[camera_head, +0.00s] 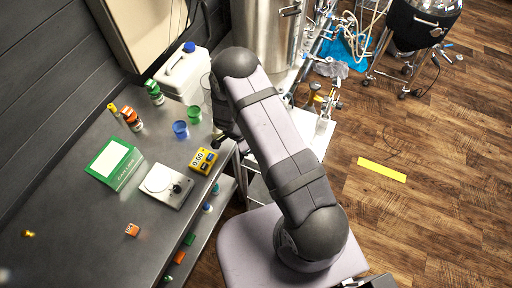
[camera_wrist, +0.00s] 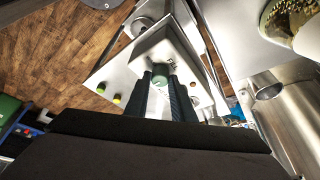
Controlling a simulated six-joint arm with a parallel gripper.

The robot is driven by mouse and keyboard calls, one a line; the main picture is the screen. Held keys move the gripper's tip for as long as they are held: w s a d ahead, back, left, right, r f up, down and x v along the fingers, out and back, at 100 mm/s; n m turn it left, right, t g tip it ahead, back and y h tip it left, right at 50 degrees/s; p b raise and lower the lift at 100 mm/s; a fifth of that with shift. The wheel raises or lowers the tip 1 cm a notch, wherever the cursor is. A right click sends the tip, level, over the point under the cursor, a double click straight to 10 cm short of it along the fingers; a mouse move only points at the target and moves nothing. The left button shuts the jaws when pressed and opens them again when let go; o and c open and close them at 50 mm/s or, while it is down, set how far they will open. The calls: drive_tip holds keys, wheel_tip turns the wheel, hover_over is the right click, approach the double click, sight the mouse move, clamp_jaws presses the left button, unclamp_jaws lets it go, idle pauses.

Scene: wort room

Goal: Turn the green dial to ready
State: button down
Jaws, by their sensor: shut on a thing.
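The green dial (camera_wrist: 160,77) sits on a sloped metal control panel (camera_wrist: 150,45) in the wrist view. My gripper (camera_wrist: 161,81) is shut on the dial, with one dark finger on each side of it. The dial's pointer and any "ready" mark cannot be made out. In the head view my own arm hides the dial.
A large steel vessel (camera_head: 262,30) stands behind. The bench on the left holds a white jug (camera_head: 184,72), a scale (camera_head: 165,186), a green box (camera_head: 114,162) and a yellow meter (camera_head: 203,161).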

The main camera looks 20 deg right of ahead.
drive_tip(key=c, duration=1.5)
unclamp_jaws()
drive_tip(key=shift+c, duration=0.2)
drive_tip(key=shift+r, duration=0.1)
drive_tip(key=b+v, duration=0.2)
drive_tip(key=v, duration=0.5)
drive_tip(key=shift+r, duration=0.1)
